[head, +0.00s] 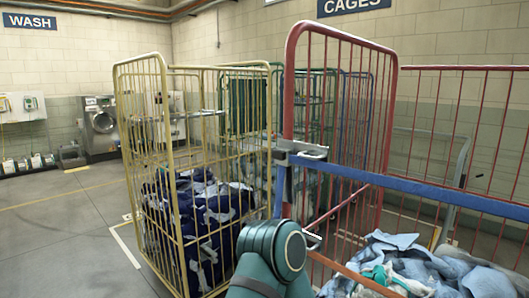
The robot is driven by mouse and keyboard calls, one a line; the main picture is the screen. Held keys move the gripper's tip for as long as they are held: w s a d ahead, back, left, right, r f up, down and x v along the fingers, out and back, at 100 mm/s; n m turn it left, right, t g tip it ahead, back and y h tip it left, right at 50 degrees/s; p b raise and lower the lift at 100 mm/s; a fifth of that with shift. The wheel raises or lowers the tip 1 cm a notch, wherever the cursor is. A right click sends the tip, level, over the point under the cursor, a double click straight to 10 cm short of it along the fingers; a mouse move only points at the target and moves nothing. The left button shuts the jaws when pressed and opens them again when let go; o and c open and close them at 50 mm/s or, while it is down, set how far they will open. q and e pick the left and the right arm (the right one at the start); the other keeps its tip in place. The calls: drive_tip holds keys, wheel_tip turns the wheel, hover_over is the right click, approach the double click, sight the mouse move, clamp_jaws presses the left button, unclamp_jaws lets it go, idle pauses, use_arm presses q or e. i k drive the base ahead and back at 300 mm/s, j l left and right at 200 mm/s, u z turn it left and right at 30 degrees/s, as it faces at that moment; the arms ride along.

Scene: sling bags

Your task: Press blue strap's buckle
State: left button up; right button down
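The blue strap (430,193) runs across the open front of a red cage, from the right edge up to the cage's left post. Its grey metal buckle (302,151) sits at that post, at the strap's left end. A short grey-blue piece hangs below the buckle; I cannot tell whether it is strap tail. A teal joint of my arm stands at the bottom centre, below the buckle and apart from it in the picture. I cannot tell which arm it is.
The red cage (290,95) holds light blue laundry (400,262) at lower right. A yellow cage (168,100) with navy and white laundry (200,215) stands to the left. Green and blue cages are behind. The floor (60,235) at left is clear.

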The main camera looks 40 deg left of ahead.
sight(279, 154)
drive_tip(key=j, duration=1.45)
